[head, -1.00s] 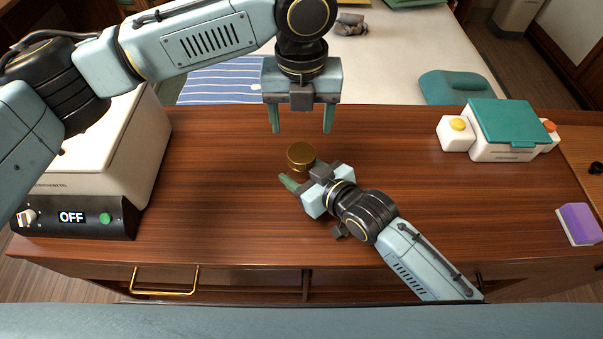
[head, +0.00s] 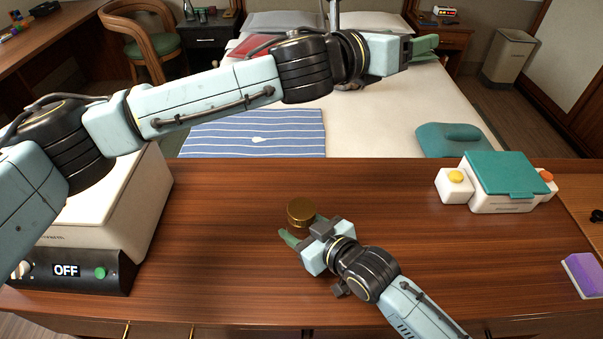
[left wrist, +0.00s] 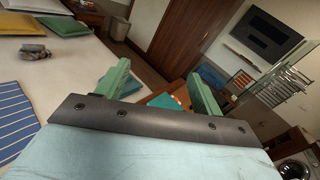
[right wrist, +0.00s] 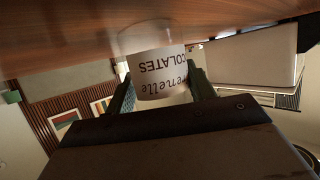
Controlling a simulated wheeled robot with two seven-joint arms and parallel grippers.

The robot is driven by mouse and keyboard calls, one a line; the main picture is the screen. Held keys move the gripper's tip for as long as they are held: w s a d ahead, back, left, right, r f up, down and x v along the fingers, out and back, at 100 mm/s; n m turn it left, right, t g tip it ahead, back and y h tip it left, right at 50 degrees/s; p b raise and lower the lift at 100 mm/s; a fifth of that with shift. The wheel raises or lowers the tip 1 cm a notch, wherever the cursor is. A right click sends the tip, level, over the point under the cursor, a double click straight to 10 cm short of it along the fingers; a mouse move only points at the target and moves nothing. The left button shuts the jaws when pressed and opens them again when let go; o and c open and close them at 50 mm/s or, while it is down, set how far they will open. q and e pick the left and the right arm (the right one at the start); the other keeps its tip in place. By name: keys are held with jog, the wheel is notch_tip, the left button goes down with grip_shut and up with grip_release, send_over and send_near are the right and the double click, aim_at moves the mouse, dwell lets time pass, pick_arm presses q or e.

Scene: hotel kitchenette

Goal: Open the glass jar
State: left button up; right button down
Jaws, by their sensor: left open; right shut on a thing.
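The glass jar stands upright on the wooden counter. My right gripper (head: 303,229) is shut on the jar's body, one finger on each side. My left gripper (head: 425,44) is open and empty, raised well away from the jar towards the bed. Its two green fingers stand apart in the left wrist view (left wrist: 160,80).
A white appliance (head: 100,225) with an OFF display stands at the counter's left. A white box with a teal lid (head: 505,173) and a purple-and-white block (head: 584,272) are at the right. The counter around the jar is mostly clear. A bed (head: 370,115) lies behind.

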pick_arm(q)
jog(key=s+d+r+m+g+h, duration=0.2)
jog(key=s+m+g+h, duration=0.15)
jog(key=s+m, duration=0.2)
jog(key=s+d+r+m+g+h, duration=0.2)
jog(key=s+m+g, duration=0.25)
jog(key=m, duration=0.25)
jog(key=s+f+m+g+y, duration=0.2)
jog(key=s+f+m+g, duration=0.1)
jog(key=s+m+g, duration=0.3)
jog(key=m+t+y, duration=0.3)
jog(key=m+y, duration=0.7)
jog(key=y, duration=0.7)
send_over(301, 208)
jog(key=shift+n, duration=0.25)
jog(key=f, duration=1.9)
jog(key=shift+s+d+f, duration=0.15)
jog(key=shift+s+d, duration=0.05)
jog(key=shift+d, duration=0.15)
jog(key=shift+w+a+f+y, duration=0.1)
jog(key=shift+a+f+y, duration=0.05)
jog(key=shift+a+y, duration=0.1)
jog(key=shift+a+f, duration=0.1)
jog(key=shift+f, duration=3.8)
